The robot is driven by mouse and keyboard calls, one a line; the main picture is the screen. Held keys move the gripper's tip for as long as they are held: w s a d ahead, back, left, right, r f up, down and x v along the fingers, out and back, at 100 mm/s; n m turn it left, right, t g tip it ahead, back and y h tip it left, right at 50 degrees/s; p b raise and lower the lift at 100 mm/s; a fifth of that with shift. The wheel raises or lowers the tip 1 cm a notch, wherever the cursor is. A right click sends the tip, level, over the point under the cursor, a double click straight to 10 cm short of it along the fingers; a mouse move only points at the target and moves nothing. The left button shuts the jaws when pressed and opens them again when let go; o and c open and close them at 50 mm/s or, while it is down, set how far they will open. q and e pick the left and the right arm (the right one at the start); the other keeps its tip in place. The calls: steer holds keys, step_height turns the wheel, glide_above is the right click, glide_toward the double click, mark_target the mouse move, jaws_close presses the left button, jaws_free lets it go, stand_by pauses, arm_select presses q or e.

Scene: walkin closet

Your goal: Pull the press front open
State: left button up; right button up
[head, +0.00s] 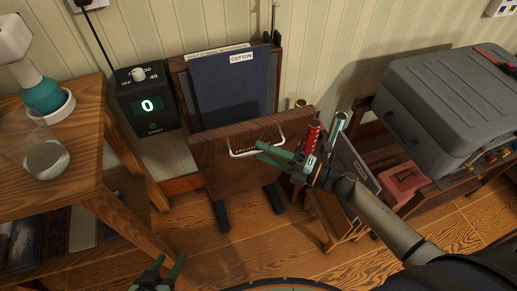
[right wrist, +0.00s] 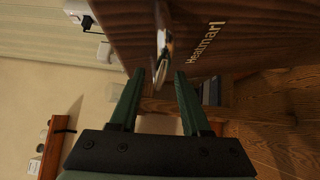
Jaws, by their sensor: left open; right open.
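The press (head: 275,75) stands against the wall with a navy garment labelled COTTON in it. Its wooden front (head: 215,160) carries a pale metal bar handle (head: 238,154) and also shows in the right wrist view (right wrist: 225,25). The front's top edge stands forward of the garment; how far it is open is hard to tell. My right gripper (head: 260,150) is open at the handle's right part. In the right wrist view the handle (right wrist: 162,55) reaches between my open fingertips (right wrist: 159,76), with no clear grip. My left gripper (head: 160,274) is open and empty, low over the floor.
A control box (head: 147,103) reading 0 hangs left of the press. A wooden table (head: 75,185) stands at the left. A grey suitcase (head: 440,100) and red box (head: 400,184) are at the right. A red cylinder (head: 311,135) stands close behind my right gripper. Floor before the press is clear.

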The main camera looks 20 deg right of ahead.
steer(key=shift+x, duration=1.15)
jaws_close()
stand_by(0.6)
